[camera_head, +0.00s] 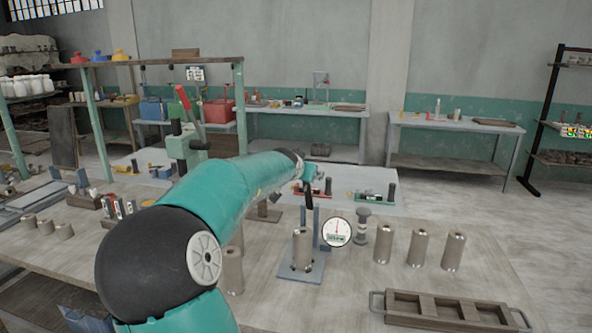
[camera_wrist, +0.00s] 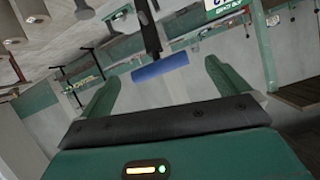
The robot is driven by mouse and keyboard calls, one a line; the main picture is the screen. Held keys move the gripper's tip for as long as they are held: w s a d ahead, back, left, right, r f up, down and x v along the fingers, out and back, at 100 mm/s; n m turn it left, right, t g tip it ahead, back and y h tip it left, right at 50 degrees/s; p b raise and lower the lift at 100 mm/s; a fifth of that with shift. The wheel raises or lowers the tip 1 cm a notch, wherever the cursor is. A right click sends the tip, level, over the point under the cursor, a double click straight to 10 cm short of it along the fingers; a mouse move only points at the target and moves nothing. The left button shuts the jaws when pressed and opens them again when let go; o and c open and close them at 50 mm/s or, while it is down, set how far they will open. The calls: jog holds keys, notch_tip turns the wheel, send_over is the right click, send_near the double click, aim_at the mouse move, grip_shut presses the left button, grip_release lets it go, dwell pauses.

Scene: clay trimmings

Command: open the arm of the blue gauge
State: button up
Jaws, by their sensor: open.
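The blue gauge (camera_head: 325,240) stands on the workbench in the head view, with a round white dial and blue-grey uprights on a flat base. A metal cylinder (camera_head: 302,250) stands upright on that base. In the wrist view a blue bar (camera_wrist: 160,70) on a black stem (camera_wrist: 150,28) lies ahead of my gripper (camera_wrist: 165,72). The bar shows between the two green fingers, which are open and spread on either side, with gaps. I cannot tell whether the bar is within finger depth.
Several metal cylinders (camera_head: 419,248) stand in a row right of the gauge, by a dark spool-shaped piece (camera_head: 361,226). A wooden tray (camera_head: 447,309) lies at the front right. A green press with a red lever (camera_head: 188,105) stands behind my arm.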

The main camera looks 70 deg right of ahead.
jog(key=shift+v, duration=2.95)
jog(key=shift+f, duration=0.1)
jog(key=shift+c, duration=0.4)
jog(key=shift+f, duration=0.1)
jog(key=c, duration=0.4)
jog(key=f+h, duration=0.1)
jog(key=f, duration=0.1)
jog(key=f+h, duration=0.1)
jog(key=f, duration=0.2)
jog(key=f+n+t+h, duration=0.1)
jog(key=f, duration=0.1)
jog(key=shift+s+d+f+h, duration=0.15)
jog(key=shift+d+h, duration=0.1)
jog(key=shift+h, duration=0.05)
grip_shut()
jog(key=s+a+f+n+h, duration=0.1)
jog(key=a+f+h, duration=0.1)
jog(key=a+h, duration=0.45)
jog(key=w+d+r+y, duration=0.1)
jog(key=d+r, duration=0.3)
jog(key=d, duration=0.7)
jog(key=shift+w+d+r, duration=0.2)
jog(key=shift+w+r, duration=0.05)
jog(key=shift+w, duration=0.05)
